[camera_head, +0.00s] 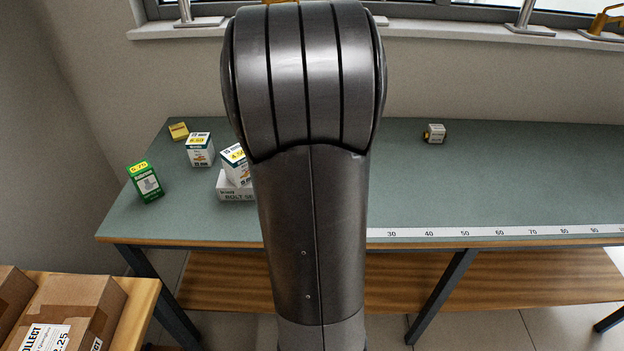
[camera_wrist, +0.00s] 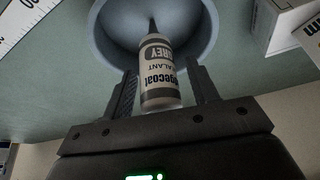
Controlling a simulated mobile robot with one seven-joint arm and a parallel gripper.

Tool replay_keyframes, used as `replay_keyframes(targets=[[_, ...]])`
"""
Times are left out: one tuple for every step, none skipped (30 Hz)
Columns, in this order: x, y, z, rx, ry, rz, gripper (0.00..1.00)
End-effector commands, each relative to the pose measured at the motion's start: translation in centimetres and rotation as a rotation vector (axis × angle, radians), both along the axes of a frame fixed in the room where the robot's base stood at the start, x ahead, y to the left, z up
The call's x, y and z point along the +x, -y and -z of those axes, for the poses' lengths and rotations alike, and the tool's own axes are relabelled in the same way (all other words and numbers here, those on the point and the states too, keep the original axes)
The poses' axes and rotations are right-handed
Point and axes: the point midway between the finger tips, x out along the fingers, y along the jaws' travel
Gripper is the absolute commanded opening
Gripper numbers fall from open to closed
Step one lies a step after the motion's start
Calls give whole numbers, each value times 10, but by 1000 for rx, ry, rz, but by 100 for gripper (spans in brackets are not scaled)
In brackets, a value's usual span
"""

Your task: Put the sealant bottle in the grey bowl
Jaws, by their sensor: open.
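The sealant bottle (camera_wrist: 160,72), white with a grey label and a dark nozzle, shows in the wrist view between the two fingers of my gripper (camera_wrist: 161,76). The fingers stand apart on either side of it, and a gap shows beside the bottle. The grey bowl (camera_wrist: 101,35) lies beyond the fingers. The bottle's nozzle and upper body overlap the bowl's inside, and its base reaches past the near rim toward my gripper. I cannot tell whether the bottle touches the bowl. In the head view my arm hides the bottle, the bowl and my gripper.
The green bench top (camera_head: 450,180) carries a ruler strip (camera_head: 480,232) along its front edge. Small boxes, including a green one (camera_head: 146,182) and a white one (camera_head: 200,150), stand at the left. A small box (camera_head: 434,133) stands at back right. Cartons (camera_head: 75,305) sit at lower left.

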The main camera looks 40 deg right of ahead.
Motion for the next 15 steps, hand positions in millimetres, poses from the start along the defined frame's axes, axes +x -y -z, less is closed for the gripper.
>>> replay_keyframes(targets=[[0,0,0,0,0,0,54],[0,0,0,0,0,0,54],[0,0,0,0,0,0,54],[0,0,-1,0,0,0,54],[0,0,-2,-1,1,0,54],[0,0,-4,-1,2,0,54],[0,-1,-6,-1,2,0,54],[0,-2,-8,-2,3,-2,54],[-1,-3,-12,-2,3,-2,54],[-2,-4,-16,-2,3,-2,54],[-3,-5,-20,-2,4,-2,54],[-4,-7,-25,-2,4,-2,54],[-5,-9,-30,-2,4,-2,54],[-6,-11,-35,-3,5,-2,54],[-8,-13,-42,-2,6,-2,54]])
